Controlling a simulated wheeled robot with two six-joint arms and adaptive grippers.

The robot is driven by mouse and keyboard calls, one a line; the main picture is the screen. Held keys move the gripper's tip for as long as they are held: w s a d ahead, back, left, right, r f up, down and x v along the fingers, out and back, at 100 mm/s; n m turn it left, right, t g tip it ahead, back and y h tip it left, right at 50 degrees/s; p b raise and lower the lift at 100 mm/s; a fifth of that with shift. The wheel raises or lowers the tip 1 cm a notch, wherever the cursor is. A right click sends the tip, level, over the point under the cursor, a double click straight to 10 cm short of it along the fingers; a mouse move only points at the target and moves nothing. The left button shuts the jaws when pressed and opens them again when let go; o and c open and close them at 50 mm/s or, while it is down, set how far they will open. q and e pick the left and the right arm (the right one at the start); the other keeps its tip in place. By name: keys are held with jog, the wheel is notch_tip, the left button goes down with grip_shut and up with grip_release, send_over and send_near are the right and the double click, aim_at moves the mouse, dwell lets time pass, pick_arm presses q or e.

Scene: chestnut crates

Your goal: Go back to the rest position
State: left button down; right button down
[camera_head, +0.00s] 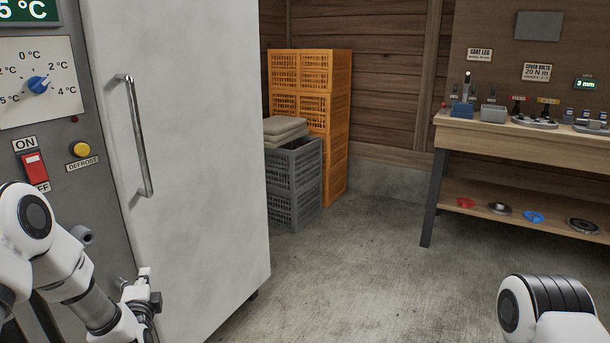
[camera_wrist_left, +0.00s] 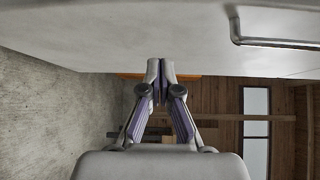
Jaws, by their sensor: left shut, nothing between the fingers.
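My left gripper (camera_head: 143,283) is low at the left in the head view, in front of the lower part of the white cabinet door (camera_head: 190,130). In the left wrist view its two fingers (camera_wrist_left: 160,70) are closed together with nothing between them. The door surface fills the top of that view, with its metal handle (camera_wrist_left: 236,28) at the upper right. I cannot tell the exact gap between gripper and door. Part of my right arm (camera_head: 548,305) shows at the lower right of the head view, but its gripper is out of view.
The control panel at the left has a blue knob (camera_head: 38,85), a red switch (camera_head: 34,167) and a yellow button (camera_head: 81,149). Grey crates (camera_head: 293,185) and orange crates (camera_head: 338,120) stand behind the door. A wooden workbench (camera_head: 520,145) stands at the right. The middle floor is clear.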

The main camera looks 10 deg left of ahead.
pick_arm(q)
jog(key=s+d+f+g+h, duration=0.2)
jog(key=s+d+f, duration=0.3)
jog(key=f, duration=0.2)
jog(key=s+d+f+m+g+h, duration=0.1)
jog(key=s+d+f+g+h, duration=0.1)
jog(key=s+d+f, duration=0.35)
jog(key=s+d+f+g+h, duration=0.2)
jog(key=s+d+f, duration=0.1)
jog(key=f, duration=0.6)
jog(key=s+d+f+n+g+h, duration=0.1)
jog(key=s+d+f+n+g, duration=0.15)
jog(key=s, duration=0.35)
jog(key=s+d+f+n+g, duration=0.2)
jog(key=s+f, duration=0.1)
jog(key=s, duration=0.4)
jog(key=s+d+n+g, duration=0.2)
jog(key=s+n+g, duration=0.3)
jog(key=s+n, duration=0.55)
notch_tip(320, 180, up, 21)
jog(key=s+p, duration=0.1)
jog(key=p, duration=2)
jog(key=shift+a+h+p, duration=0.15)
jog(key=shift+h+p, duration=0.15)
jog(key=shift+p, duration=0.05)
jog(key=shift+s, duration=0.15)
